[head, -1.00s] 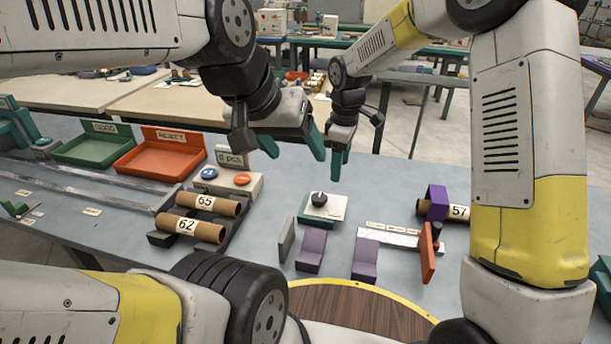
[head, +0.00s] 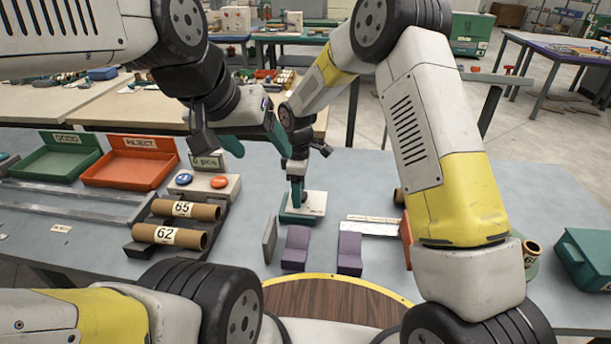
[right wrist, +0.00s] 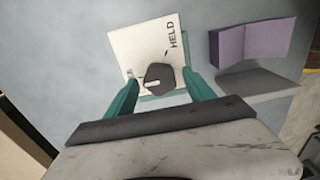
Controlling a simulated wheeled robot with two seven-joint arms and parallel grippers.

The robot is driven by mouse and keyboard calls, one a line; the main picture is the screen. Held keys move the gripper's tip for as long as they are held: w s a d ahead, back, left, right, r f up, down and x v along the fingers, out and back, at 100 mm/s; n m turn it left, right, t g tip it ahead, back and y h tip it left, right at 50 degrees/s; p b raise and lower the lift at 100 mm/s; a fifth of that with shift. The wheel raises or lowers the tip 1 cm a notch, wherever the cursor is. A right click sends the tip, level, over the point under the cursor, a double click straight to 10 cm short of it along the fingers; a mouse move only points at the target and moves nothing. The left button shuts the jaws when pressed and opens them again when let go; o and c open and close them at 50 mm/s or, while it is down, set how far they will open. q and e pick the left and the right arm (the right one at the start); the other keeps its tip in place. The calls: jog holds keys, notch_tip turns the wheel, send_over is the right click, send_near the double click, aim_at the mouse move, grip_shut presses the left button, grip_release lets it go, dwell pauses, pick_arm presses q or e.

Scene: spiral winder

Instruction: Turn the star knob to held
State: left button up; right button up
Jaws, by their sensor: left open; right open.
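The star knob (right wrist: 160,79) is dark, with a white mark on its left side, turned away from the word HELD. It sits on a white plate (right wrist: 135,45) with HELD printed at the upper right; a second label at the left is partly hidden. The plate also shows in the head view (head: 316,198). My right gripper (head: 296,196) is over the plate, its teal fingers on either side of the knob and open. Whether they touch it I cannot tell. My left gripper (head: 256,140) is open and empty, above the table to the left.
Purple angled blocks (head: 296,248) and a thin grey upright plate (head: 270,239) stand in front of the knob's plate. Cardboard tubes (head: 168,236), a button box (head: 204,185) and red and green trays (head: 128,169) lie to the left. A teal bin (head: 585,258) is at the right.

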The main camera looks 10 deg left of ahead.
grip_shut()
jog(key=shift+m, duration=0.4)
jog(key=m, duration=0.4)
jog(key=shift+m, duration=0.4)
jog(key=m, duration=1.2)
jog(key=shift+m, duration=0.3)
jog(key=m, duration=0.5)
jog(key=shift+r+m, duration=0.1)
jog(key=shift+m, duration=0.2)
